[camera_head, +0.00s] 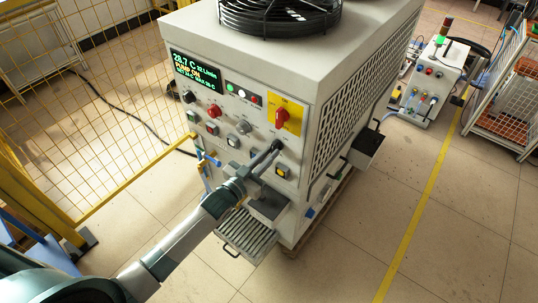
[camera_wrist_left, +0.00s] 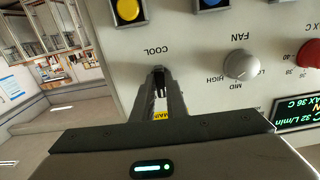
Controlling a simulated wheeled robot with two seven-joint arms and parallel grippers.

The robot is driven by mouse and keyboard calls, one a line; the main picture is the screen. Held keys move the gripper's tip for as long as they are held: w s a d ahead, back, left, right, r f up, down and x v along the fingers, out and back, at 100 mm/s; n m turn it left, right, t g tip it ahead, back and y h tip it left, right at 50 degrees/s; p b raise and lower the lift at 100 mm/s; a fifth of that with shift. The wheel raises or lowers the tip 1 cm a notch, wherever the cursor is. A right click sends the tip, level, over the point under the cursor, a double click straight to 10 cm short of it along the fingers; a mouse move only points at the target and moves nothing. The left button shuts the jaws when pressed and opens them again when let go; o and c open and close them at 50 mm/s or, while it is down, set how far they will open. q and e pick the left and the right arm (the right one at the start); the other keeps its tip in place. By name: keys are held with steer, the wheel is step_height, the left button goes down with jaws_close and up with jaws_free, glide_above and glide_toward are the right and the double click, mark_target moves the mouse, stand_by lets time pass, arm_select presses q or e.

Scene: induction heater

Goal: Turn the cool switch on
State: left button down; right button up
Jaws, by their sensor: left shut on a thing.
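The cabinet's front panel (camera_head: 215,125) carries several knobs and buttons. My left gripper (camera_head: 272,150) reaches the panel's lower right part. In the left wrist view, where the panel appears upside down, the gripper (camera_wrist_left: 160,80) is shut on the small dark cool switch (camera_wrist_left: 158,71), next to the printed word COOL. The fingers cover most of the switch, and I cannot tell its position. The display (camera_head: 193,70) reads 28.7 C, 32 L/min and PUMP ON. My right gripper is not in view.
A red rotary switch on a yellow plate (camera_head: 286,112) sits above my left gripper. A yellow button (camera_head: 282,170) is just below it. A grated tray (camera_head: 247,238) juts out at the cabinet's foot. A yellow mesh fence (camera_head: 85,110) stands at the left.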

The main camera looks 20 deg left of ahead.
arm_select(q)
steer(key=shift+m, duration=0.6)
steer(key=c, duration=1.8)
jaws_free()
steer(key=shift+o, duration=0.2)
steer(key=b+v, duration=0.4)
steer(key=v, duration=1.3)
steer(key=shift+s, duration=0.15)
